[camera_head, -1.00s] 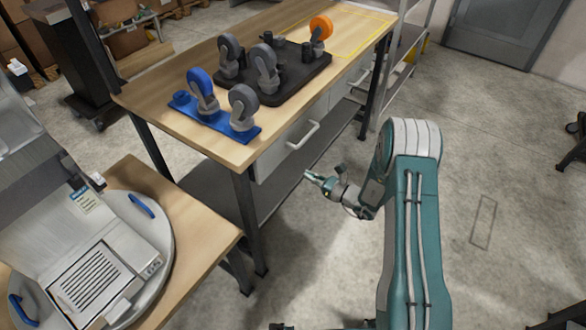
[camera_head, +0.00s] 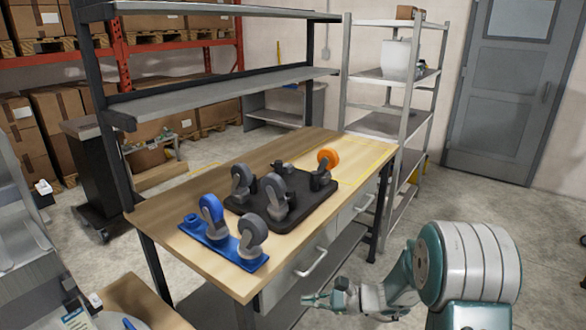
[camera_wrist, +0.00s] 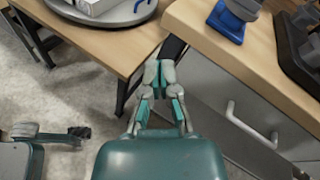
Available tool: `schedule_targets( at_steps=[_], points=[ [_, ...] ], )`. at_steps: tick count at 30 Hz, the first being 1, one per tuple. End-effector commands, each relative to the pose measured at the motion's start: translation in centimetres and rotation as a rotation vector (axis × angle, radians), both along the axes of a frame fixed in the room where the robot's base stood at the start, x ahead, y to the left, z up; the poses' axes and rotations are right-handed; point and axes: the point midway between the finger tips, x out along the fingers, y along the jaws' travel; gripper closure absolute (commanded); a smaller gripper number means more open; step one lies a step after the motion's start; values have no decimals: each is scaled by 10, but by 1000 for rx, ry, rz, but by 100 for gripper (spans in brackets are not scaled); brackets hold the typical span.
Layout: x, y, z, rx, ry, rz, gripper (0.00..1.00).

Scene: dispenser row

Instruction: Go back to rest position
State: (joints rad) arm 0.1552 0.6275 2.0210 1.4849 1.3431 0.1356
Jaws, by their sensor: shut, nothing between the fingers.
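My gripper (camera_head: 318,299) is beside the front of the wooden workbench (camera_head: 170,223), below its top and near a drawer handle. It is shut and empty. In the wrist view my gripper (camera_wrist: 159,72) points toward the gap between two wooden tables, with its fingertips together. My teal arm with its pale ribbed joint fills the lower right of the head view.
On the bench stand a blue plate (camera_head: 232,253) with grey and blue caster wheels and a black tray (camera_head: 310,207) with grey and orange wheels. A drawer handle (camera_head: 311,262) juts out. A metal shelf rack (camera_head: 365,79) stands behind. Floor at right is open.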

Motion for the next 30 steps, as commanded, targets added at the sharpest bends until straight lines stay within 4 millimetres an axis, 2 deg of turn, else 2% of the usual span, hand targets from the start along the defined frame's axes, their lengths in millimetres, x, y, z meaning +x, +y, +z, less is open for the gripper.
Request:
schedule_targets(
  at_steps=[1,6,14,21,30],
  points=[
    [-12,3,16,-48,-41,49,100],
    [-52,6,50,-221,-166,205,100],
    [-112,-5,89,-506,-372,415,100],
    [-162,-29,114,-789,-572,580,100],
    [-211,-70,142,-1169,-828,742,100]
  ],
)
